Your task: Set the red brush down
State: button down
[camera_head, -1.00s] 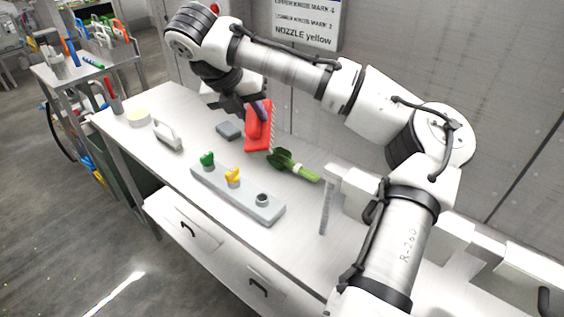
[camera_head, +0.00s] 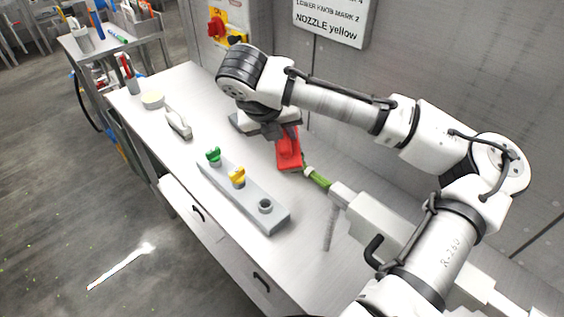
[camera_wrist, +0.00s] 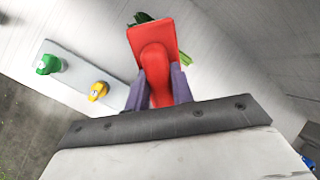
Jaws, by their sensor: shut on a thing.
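The red brush (camera_head: 289,150) has a flat rectangular body with a raised handle. It hangs below my wrist in the head view, over the back of the steel table. In the wrist view, my gripper (camera_wrist: 162,88) has its two purple fingers shut on the handle of the red brush (camera_wrist: 153,42). My gripper's fingers are mostly hidden behind the wrist in the head view. I cannot tell whether the brush touches the tabletop.
A green leafy vegetable (camera_head: 317,178) lies close beside the brush. A grey block (camera_head: 240,205) with green (camera_head: 213,155) and yellow (camera_head: 237,177) knobs stands in front. A white-handled tool (camera_head: 178,124) and a pale round thing (camera_head: 152,100) are at the left. Tabletop between is clear.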

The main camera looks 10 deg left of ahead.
notch_tip(320, 180, down, 10)
jog(key=shift+p, duration=0.55)
jog(key=c, duration=1.2)
grip_release()
jog(key=shift+f, duration=0.1)
